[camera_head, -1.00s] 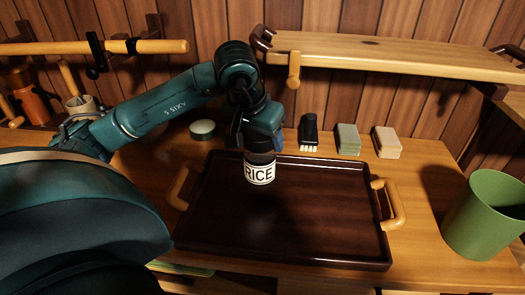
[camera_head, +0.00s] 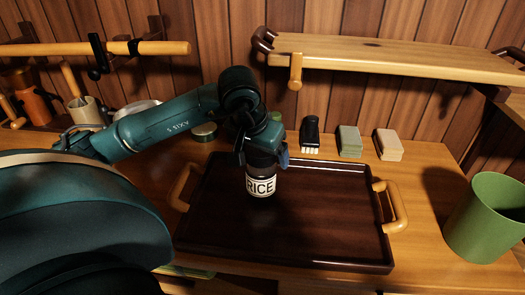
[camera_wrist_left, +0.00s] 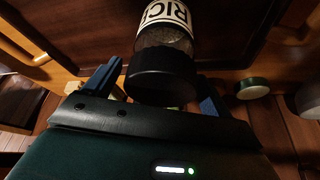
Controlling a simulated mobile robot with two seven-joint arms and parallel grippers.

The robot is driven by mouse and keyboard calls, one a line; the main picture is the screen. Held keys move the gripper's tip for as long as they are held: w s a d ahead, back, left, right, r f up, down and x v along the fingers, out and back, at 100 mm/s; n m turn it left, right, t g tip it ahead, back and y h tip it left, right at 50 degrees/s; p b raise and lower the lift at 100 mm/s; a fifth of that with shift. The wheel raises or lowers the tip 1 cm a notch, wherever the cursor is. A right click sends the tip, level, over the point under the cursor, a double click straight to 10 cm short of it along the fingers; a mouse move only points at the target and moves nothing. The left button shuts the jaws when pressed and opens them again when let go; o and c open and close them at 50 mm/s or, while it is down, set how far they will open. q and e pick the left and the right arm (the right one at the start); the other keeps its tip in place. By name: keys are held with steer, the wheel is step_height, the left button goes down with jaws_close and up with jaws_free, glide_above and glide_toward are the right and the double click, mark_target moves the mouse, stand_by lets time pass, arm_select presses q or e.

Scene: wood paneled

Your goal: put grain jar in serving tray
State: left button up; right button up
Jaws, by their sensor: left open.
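The grain jar (camera_head: 261,185), with a dark lid and a white label reading RICE, stands upright on the dark serving tray (camera_head: 310,225), in its left half toward the back. The tray has wooden side handles. My left gripper (camera_head: 264,152) is open at the jar's lid, above and behind it. In the left wrist view the black lid of the jar (camera_wrist_left: 162,75) sits between the spread blue fingers (camera_wrist_left: 155,90), with gaps at the sides. The jar's base is on the tray floor as far as I can see. My right gripper is not in view.
A green bin (camera_head: 487,218) stands at the right. A wooden shelf (camera_head: 400,58) overhangs the back. The tray's right half is clear.

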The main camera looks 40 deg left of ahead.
arm_select(q)
steer(key=shift+r, duration=0.3)
steer(key=v, duration=1.1)
steer(key=shift+s+r+p, duration=0.25)
steer(key=shift+p, duration=0.05)
